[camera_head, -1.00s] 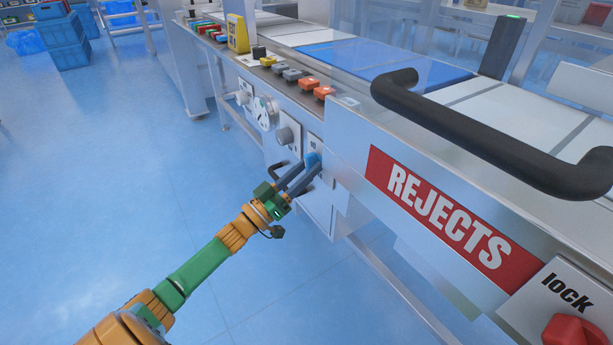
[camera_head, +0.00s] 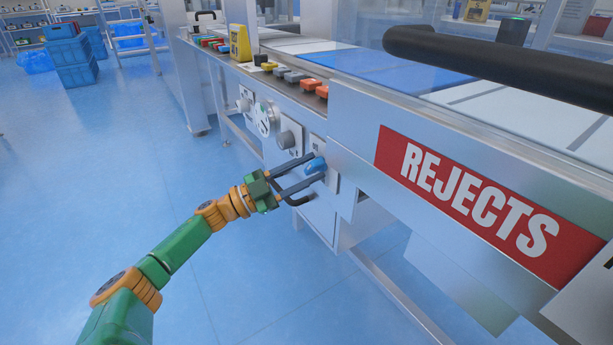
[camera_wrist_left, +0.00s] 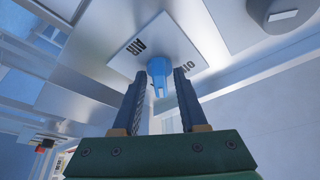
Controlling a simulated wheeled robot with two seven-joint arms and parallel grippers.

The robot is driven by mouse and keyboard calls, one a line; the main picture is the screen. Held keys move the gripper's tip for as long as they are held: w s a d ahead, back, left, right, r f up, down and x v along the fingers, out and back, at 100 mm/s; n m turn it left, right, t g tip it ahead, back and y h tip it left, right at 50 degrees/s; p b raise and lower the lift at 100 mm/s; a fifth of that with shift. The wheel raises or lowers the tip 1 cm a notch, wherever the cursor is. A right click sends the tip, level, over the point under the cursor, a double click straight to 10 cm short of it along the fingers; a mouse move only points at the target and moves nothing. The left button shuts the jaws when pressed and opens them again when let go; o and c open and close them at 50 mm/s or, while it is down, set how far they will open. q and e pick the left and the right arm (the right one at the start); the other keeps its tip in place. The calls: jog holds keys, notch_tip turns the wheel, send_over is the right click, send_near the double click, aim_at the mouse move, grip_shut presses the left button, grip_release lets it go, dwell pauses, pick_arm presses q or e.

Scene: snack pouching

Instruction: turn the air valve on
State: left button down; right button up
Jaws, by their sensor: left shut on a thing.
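The blue air valve knob (camera_head: 316,166) sits on the machine's front panel, left of the rejects sign. In the left wrist view the knob (camera_wrist_left: 159,72) is on a pale plate (camera_wrist_left: 150,45) marked AIR, with other lettering partly hidden by a finger. My left gripper (camera_head: 312,167) reaches in from the left with its two dark fingers on either side of the knob. My right gripper is not in view.
A red REJECTS sign (camera_head: 470,208) is on the panel to the right, under a thick black handle (camera_head: 500,65). A gauge (camera_head: 267,118) and grey knob (camera_head: 290,135) are to the left. Coloured buttons (camera_head: 294,77) line the ledge above.

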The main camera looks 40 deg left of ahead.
pick_arm(q)
jog(key=shift+a+r+m+g+h+b, duration=0.1)
jog(key=shift+m+g+h+b, duration=0.3)
jog(key=shift+m, duration=0.8)
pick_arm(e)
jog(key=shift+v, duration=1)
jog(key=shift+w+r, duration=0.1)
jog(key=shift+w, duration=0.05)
pick_arm(q)
jog(key=c, duration=0.8)
grip_release()
jog(key=shift+s+a, duration=0.1)
jog(key=p+v, duration=0.1)
jog(key=v, duration=0.5)
jog(key=shift+s+a, duration=0.2)
jog(key=shift+s, duration=0.1)
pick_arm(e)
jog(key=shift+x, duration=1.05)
